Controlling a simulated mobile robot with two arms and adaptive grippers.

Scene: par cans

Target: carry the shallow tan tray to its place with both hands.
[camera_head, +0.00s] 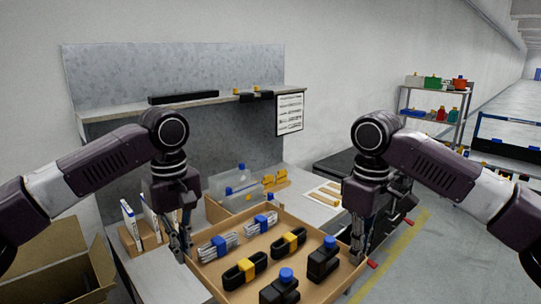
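The shallow tan tray (325,232) is at the bottom middle of the head view, its near part cut off by the frame. The exact finger contact is small and partly hidden. Whether the tray rests on the bench below cannot be told.
A bench with a grey back panel (240,120) and shelf (125,110) stands behind. A tan bin (245,200) and a white-panel rack (150,236) are on it. An open cardboard box (75,265) is at lower left.

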